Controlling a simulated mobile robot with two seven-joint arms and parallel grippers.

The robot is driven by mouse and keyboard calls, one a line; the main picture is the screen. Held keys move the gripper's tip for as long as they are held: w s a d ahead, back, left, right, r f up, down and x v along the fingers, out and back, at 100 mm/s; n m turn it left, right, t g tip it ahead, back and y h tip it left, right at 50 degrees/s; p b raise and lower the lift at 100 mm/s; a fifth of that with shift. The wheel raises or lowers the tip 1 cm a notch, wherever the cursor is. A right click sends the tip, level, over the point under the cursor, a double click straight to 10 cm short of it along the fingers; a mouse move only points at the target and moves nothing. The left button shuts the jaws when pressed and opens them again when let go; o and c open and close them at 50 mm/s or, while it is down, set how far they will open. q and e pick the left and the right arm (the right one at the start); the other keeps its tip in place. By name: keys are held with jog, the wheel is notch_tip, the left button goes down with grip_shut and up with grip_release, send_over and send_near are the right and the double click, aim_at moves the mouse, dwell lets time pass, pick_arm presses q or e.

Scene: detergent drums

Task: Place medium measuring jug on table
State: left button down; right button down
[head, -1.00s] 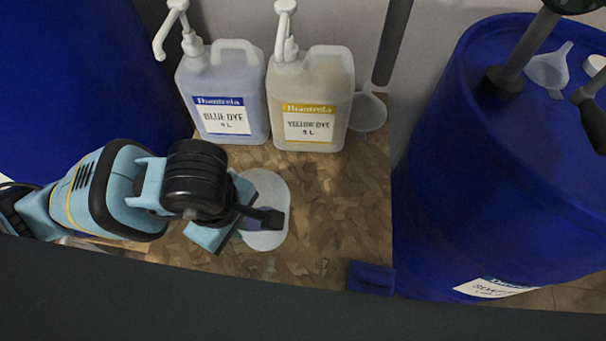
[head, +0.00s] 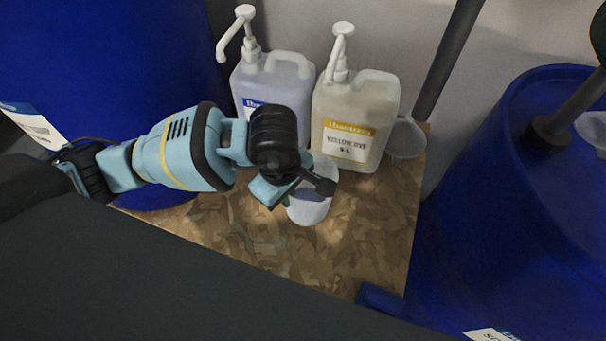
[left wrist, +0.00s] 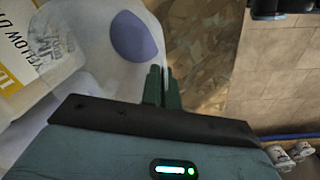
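A translucent pale measuring jug (head: 311,206) with a violet-blue patch inside is over the wooden board, in front of the yellow dye container. Whether it touches the board I cannot tell. My left gripper (head: 312,180) is at the jug, partly covering it in the head view. In the left wrist view the two green fingers (left wrist: 162,86) are close together at the side of the jug (left wrist: 95,75), shut on its edge. The wooden chipboard table top (head: 340,240) shows in front and to the right of the jug. My right gripper is not in view.
The yellow dye container (head: 352,118) and the blue dye container (head: 275,82), both with white pumps, stand behind. A clear vessel (head: 405,140) is beside the yellow one. Blue drums flank the board at left (head: 110,70) and right (head: 500,210). The board's front is clear.

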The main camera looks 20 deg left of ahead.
pick_arm(q)
send_over(302, 194)
jog(key=shift+w+f, duration=0.1)
jog(key=shift+f, duration=2.1)
jog(key=c, duration=1.7)
grip_release()
jog(key=r, duration=0.8)
jog(key=s+r, duration=0.1)
jog(key=r, duration=0.3)
jog(key=shift+a+r+p, duration=0.1)
jog(key=shift+a+p, duration=0.1)
jog(key=shift+p, duration=0.2)
